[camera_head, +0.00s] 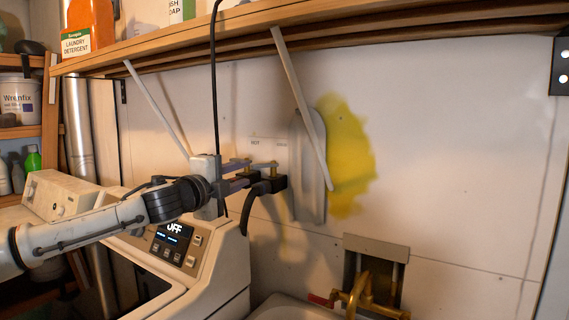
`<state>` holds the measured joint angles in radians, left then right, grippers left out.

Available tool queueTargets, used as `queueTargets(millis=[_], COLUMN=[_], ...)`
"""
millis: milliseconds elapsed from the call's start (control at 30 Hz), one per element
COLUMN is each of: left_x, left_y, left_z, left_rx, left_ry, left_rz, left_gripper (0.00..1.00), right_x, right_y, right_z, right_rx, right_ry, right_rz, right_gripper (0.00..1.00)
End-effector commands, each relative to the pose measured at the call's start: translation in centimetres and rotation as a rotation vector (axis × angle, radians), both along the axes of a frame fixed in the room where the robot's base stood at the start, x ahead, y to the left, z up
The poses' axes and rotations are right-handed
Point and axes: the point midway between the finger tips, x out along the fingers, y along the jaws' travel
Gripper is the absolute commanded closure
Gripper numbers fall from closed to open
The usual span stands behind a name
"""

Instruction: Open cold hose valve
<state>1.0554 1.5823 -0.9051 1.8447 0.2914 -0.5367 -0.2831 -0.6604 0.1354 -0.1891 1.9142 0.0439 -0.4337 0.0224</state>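My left gripper (258,175) reaches in from the left with its fingers pointing right, close to the wall. A black hose (246,212) hangs below the fittings. My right gripper is not in view.
A wooden shelf (330,38) with slanted braces (300,105) runs above. A white washer (205,262) with a lit panel stands below my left arm. A brass faucet (362,294) is at the sink, lower right.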

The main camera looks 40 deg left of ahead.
Motion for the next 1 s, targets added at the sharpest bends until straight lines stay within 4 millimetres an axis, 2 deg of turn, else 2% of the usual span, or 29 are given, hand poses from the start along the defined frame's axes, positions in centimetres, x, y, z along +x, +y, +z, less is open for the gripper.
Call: queueTargets(millis=[167, 500, 633, 800, 1000], left_x=[1.0, 6.8, 8.4, 9.7, 10.0], left_y=[0.3, 1.7, 2.1, 2.5, 2.5], left_z=[0.2, 0.3, 0.2, 0.1, -0.1], left_rx=[-0.003, -0.004, -0.002, -0.001, 0.0], left_ry=[-0.002, -0.001, 0.0, -0.001, 0.0], left_rz=[-0.001, -0.001, 0.0, 0.0, -0.001], left_gripper=[0.73, 0.73, 0.73, 0.73, 0.73], right_x=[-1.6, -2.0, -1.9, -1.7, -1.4], right_y=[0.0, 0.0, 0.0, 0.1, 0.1], right_z=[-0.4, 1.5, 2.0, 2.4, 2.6], right_rx=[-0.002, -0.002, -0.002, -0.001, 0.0], right_ry=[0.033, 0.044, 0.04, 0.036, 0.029], right_rz=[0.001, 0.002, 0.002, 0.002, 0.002], right_gripper=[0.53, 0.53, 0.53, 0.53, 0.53])
